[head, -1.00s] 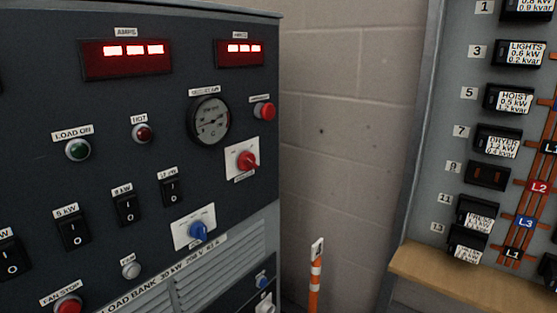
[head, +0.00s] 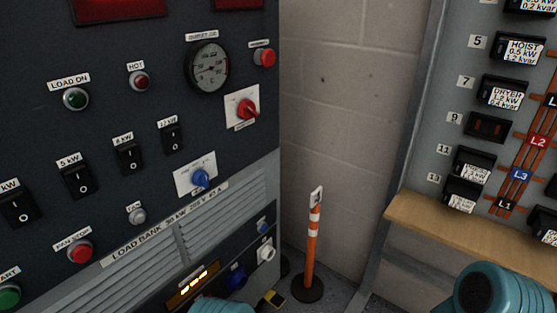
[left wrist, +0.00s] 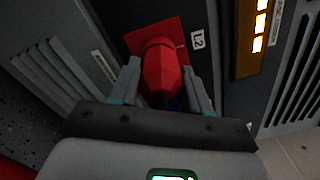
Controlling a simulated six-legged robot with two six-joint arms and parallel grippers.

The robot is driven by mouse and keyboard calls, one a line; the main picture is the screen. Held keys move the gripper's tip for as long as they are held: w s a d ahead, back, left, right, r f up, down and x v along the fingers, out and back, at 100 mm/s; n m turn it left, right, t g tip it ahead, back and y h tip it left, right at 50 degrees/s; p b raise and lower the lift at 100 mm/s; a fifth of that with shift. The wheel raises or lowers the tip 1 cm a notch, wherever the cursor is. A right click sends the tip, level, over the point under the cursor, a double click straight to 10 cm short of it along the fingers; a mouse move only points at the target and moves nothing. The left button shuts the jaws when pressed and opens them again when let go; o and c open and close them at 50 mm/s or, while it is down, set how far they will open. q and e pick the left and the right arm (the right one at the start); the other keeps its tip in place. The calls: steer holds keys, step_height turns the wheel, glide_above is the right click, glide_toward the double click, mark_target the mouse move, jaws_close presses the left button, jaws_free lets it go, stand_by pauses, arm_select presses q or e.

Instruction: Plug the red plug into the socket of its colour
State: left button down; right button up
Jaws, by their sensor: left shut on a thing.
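In the left wrist view my left gripper (left wrist: 163,88) is shut on the red plug (left wrist: 162,70), with one finger on each side of it. Beyond the plug is a red square plate (left wrist: 172,32) with an "L2" label beside it on the dark panel. The plug covers the plate's middle, so any socket opening there is hidden. I cannot tell whether the plug's tip is touching the plate or is inside a socket. In the head view neither the red plug nor the red plate shows. My right gripper is not in view.
The load bank (head: 110,130) fills the left of the head view. Low on it are an amber display (head: 193,286), a blue socket (head: 236,277) and a white one (head: 266,252). An orange post (head: 312,245) stands right of it. A wooden ledge (head: 450,228) lies under the breaker panel.

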arm_select(q)
steer(key=m, duration=0.2)
steer(key=shift+w+a+r+m, duration=0.1)
steer(key=shift+w+a+m, duration=0.1)
steer(key=shift+a+m, duration=0.2)
steer(key=shift+c, duration=2.3)
jaws_free()
steer(key=shift+v, duration=0.85)
steer(key=shift+f+p+v, duration=0.1)
steer(key=shift+p+v, duration=0.1)
steer(key=shift+v, duration=0.7)
steer(key=shift+f+p+v, duration=0.15)
steer(key=shift+p+v, duration=0.05)
steer(key=shift+v, duration=0.7)
